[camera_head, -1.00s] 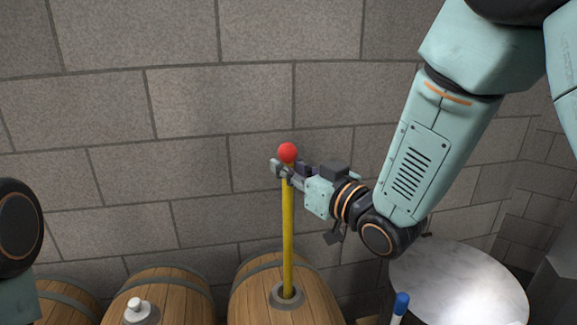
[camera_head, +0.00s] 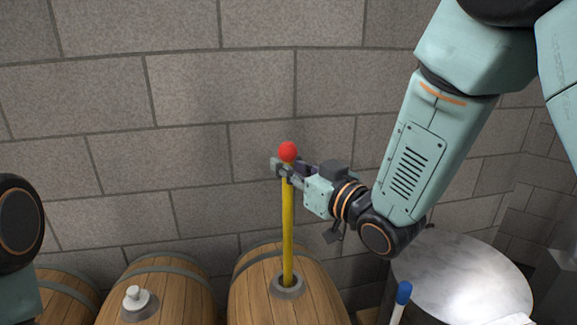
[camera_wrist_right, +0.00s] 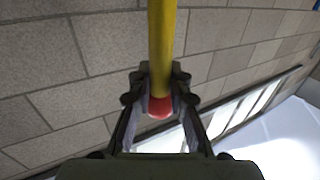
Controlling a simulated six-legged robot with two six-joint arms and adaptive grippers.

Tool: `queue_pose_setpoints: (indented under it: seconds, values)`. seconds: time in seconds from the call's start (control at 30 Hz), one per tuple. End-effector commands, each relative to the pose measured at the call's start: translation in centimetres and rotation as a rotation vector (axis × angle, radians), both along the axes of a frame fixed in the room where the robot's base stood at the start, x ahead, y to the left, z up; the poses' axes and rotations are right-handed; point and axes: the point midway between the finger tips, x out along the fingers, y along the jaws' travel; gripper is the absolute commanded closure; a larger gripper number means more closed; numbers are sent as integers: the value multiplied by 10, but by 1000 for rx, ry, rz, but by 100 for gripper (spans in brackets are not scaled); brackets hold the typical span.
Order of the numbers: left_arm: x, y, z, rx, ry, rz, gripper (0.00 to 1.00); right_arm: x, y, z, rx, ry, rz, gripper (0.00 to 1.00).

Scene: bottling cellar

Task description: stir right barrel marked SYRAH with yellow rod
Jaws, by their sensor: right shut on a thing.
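My right gripper (camera_head: 287,171) is shut on the yellow rod (camera_head: 288,228) just below its red ball end (camera_head: 288,151). The rod stands nearly upright, and its lower end is hidden inside the bung hole (camera_head: 287,286) of the right barrel (camera_head: 318,296). In the right wrist view the yellow rod (camera_wrist_right: 162,45) and red end (camera_wrist_right: 160,106) sit between the fingers (camera_wrist_right: 157,82). No SYRAH lettering shows on the visible part of the barrel. My left gripper is out of view; only part of that arm shows at the left edge.
A middle barrel (camera_head: 180,290) with a white bung (camera_head: 136,298) and a left barrel (camera_head: 68,292) stand alongside. A round pale metal top (camera_head: 465,280) and a blue-tipped stick (camera_head: 403,293) are at the right. A stone block wall (camera_head: 200,85) rises behind.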

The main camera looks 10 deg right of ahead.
Motion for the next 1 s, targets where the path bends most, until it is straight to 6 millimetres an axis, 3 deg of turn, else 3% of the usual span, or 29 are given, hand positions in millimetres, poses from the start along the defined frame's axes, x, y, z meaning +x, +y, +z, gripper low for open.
queue_pose_setpoints:
  seconds: [1.0]
  values:
    - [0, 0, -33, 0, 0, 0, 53, 0, 0, -41, 0, 0, 0, 100]
